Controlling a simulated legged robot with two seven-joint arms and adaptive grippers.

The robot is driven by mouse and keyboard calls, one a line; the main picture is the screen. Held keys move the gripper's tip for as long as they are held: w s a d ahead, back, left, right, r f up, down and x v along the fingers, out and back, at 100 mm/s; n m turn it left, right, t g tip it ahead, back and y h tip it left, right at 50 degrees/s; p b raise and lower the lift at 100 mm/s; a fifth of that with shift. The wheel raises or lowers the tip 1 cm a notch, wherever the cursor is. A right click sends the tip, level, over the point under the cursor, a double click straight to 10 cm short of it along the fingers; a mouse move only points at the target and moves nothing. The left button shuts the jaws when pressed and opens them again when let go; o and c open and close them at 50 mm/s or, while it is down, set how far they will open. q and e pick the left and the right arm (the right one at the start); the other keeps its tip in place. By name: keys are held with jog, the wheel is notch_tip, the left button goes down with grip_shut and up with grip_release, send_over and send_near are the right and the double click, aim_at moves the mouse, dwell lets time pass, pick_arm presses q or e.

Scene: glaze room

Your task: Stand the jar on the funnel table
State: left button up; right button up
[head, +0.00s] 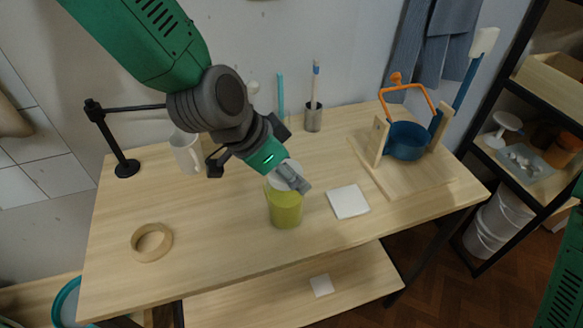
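A yellow-green jar (286,210) is upright at the middle of the light wooden table (220,235), with a pale round top part partly showing. I cannot tell whether its base touches the tabletop. My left gripper (291,178) reaches down from the upper left to the jar's top. One grey finger lies across the right of its rim; the other is hidden, so its grip is unclear. A blue funnel-like pot (407,141) with an orange handle sits in a wooden stand at the table's right. My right gripper is out of view.
A white square tile (348,202) lies right of the jar. A wooden ring (151,242) lies at front left. A white mug (187,153), a metal cup (313,118) with a brush and a black stand (126,167) line the back. Shelves (535,130) stand at right.

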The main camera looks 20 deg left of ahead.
pick_arm(q)
jog(key=shift+o, duration=0.5)
jog(key=shift+a+r, duration=0.15)
jog(key=shift+r, duration=0.1)
jog(key=p+v, duration=0.1)
jog(key=v, duration=1)
jog(key=shift+s+r, duration=0.25)
jog(key=shift+a, duration=0.1)
